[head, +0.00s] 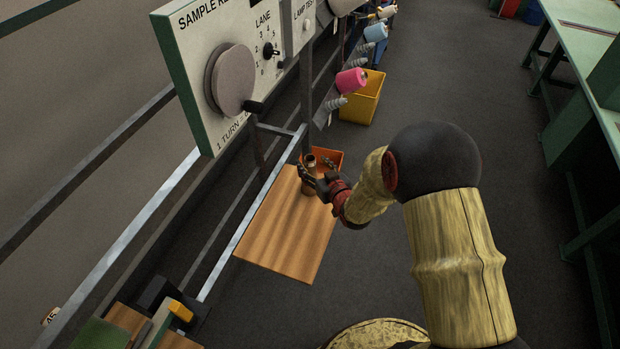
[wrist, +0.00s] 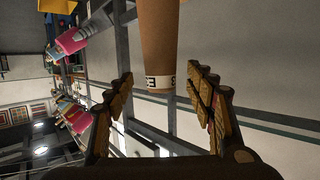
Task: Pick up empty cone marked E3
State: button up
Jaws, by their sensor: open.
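A bare brown cone (head: 308,186) stands on the wooden board (head: 282,234) in the head view, partly hidden by my gripper. In the wrist view the brown cone (wrist: 157,45) shows a white band printed with "E" and a partly turned "3". My gripper (head: 318,180) is at the cone in the head view. In the wrist view my gripper (wrist: 163,88) is open, with one finger on each side of the cone's banded end. Gaps show between the fingers and the cone there.
An orange bin (head: 328,155) is just behind the board. A yellow bin (head: 362,100) stands farther back, near pegs with a pink cone (head: 351,80) and a blue cone (head: 375,33). A panel with a round dial (head: 230,78) overhangs the left rails. Open floor lies right.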

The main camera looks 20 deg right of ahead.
jog(key=shift+x, duration=1.5)
jog(key=shift+a, duration=0.1)
jog(key=c, duration=0.3)
jog(key=c, duration=0.9)
